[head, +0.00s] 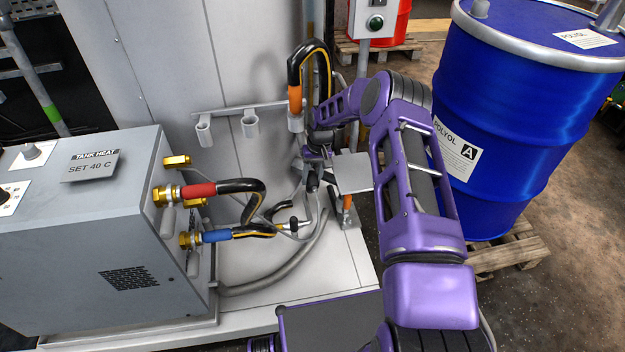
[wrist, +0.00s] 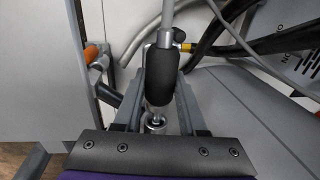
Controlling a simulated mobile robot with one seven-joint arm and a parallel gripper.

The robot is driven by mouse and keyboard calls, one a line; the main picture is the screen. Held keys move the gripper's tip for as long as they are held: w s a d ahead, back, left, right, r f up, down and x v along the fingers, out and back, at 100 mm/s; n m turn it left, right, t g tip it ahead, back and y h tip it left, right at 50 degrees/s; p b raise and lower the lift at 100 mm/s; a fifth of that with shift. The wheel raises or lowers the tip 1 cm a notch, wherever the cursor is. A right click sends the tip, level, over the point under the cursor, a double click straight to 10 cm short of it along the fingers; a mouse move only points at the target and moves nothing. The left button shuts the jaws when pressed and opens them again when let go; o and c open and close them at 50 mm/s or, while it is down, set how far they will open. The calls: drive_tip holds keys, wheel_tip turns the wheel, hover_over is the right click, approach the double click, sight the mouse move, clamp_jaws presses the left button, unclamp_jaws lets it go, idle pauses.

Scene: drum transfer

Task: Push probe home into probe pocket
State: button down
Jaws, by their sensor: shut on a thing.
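My gripper (wrist: 158,98) is shut on the probe's black grip (wrist: 162,75), which sits between its two grey fingers in the wrist view. A grey lead or rod runs from the top of the grip to the upper edge. A short bright metal piece shows below the grip, close to a metal ring (wrist: 155,123) near my gripper's palm. I cannot tell whether this ring is the probe pocket or how deep the probe sits. In the head view my gripper (head: 314,176) is small, low by the grey panel, and partly hidden by my arm.
The grey tank heater (head: 95,230) with red-collared (head: 198,190) and blue-collared (head: 217,236) hoses stands at left. Empty holders (head: 250,125) hang on the panel. An orange-ended hose (head: 295,98) loops above my gripper. A blue drum (head: 515,105) stands on a pallet at right.

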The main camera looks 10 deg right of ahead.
drive_tip(key=shift+w, duration=0.35)
drive_tip(key=shift+w, duration=0.9)
drive_tip(key=shift+w+r, duration=0.1)
drive_tip(key=shift+w, duration=0.1)
drive_tip(key=shift+c, duration=1.9)
unclamp_jaws()
wheel_tip(320, 180, up, 17)
drive_tip(key=d+p, duration=0.2)
drive_tip(key=shift+d, duration=0.25)
